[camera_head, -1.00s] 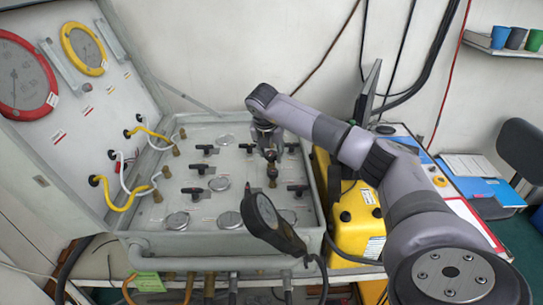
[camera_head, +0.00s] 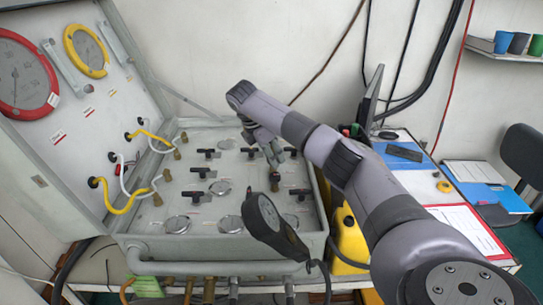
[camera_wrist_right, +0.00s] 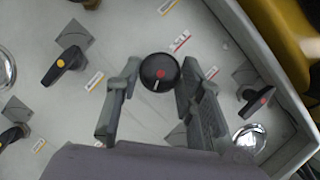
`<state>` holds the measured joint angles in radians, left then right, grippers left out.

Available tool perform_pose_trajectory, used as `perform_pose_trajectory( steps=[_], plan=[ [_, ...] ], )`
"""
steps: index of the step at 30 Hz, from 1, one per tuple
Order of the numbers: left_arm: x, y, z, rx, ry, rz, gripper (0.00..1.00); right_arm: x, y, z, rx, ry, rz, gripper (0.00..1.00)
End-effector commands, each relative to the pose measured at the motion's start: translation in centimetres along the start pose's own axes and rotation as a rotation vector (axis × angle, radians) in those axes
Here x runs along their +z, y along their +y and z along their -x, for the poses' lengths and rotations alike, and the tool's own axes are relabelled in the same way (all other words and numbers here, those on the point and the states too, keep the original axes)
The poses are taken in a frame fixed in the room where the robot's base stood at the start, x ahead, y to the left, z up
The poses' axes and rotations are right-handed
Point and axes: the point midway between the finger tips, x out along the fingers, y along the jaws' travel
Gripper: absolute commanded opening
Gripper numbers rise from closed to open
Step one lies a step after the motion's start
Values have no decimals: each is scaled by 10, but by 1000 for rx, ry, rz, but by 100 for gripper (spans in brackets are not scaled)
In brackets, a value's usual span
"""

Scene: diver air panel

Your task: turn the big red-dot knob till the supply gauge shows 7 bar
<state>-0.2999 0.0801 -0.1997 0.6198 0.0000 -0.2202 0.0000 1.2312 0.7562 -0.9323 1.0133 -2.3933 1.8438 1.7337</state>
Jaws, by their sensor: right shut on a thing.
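The big round black knob (camera_wrist_right: 160,72) shows in the wrist view, with a small red dot and a white line on its top. My right gripper (camera_wrist_right: 158,88) has its two fingers on either side of it and is shut on it. In the head view my right gripper (camera_head: 272,162) reaches down, tilted, to the right part of the panel. The red-rimmed gauge (camera_head: 20,75) and the yellow-rimmed gauge (camera_head: 87,50) are on the raised lid at left. Their scales are too small to read, and I cannot tell which one is supply. My left gripper is out of view.
A black handheld-type gauge (camera_head: 267,218) stands at the panel's front edge. A yellow case (camera_head: 347,245) stands right of the panel.

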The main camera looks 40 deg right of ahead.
Motion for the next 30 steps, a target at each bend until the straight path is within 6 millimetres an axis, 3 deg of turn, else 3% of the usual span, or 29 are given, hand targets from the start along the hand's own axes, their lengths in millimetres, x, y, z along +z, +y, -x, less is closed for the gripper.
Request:
perform_pose_trajectory(
  steps=[17,18,26,30],
  plan=[
    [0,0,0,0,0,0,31,0,1,1,-9,0,-30,7],
    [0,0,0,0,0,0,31,0,1,1,-9,0,-30,37],
    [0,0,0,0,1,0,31,0,1,0,-10,0,-29,54],
    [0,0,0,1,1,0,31,0,0,0,-11,0,-29,55]
  ],
)
